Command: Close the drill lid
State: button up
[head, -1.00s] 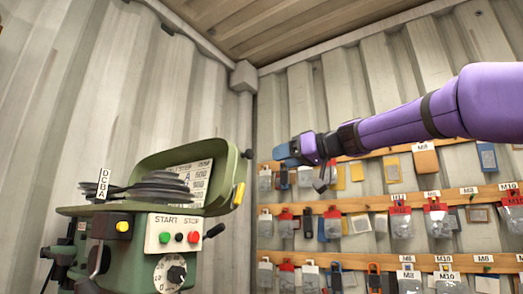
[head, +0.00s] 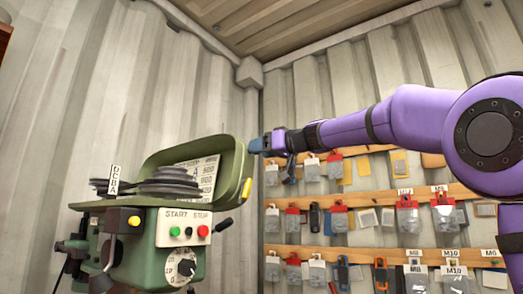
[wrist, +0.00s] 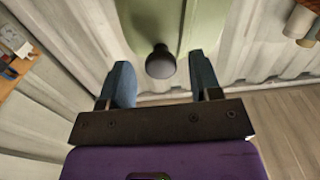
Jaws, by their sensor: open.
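The green drill lid (head: 232,158) stands open, tilted up behind the black stepped pulleys (head: 168,182) of the green drill (head: 135,238). My gripper (head: 254,146) is at the lid's right upper side in the head view, its tip close to the lid's outer edge. In the wrist view my gripper (wrist: 162,82) has its two blue fingers spread wide. A green panel of the lid (wrist: 150,18) lies ahead of them. A black round knob (wrist: 160,62) shows between the fingertips, with gaps on both sides. I cannot tell whether anything touches.
The drill's front has start and stop buttons (head: 189,231) and a dial (head: 184,267). Wooden rails (head: 330,203) with hanging packets line the wall at right, behind my arm. Corrugated walls (head: 60,120) enclose the corner.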

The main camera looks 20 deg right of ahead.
jog(key=shift+w+a, duration=0.1)
jog(key=shift+w, duration=0.05)
jog(key=shift+c, duration=0.2)
grip_shut()
jog(key=shift+a+r, duration=0.1)
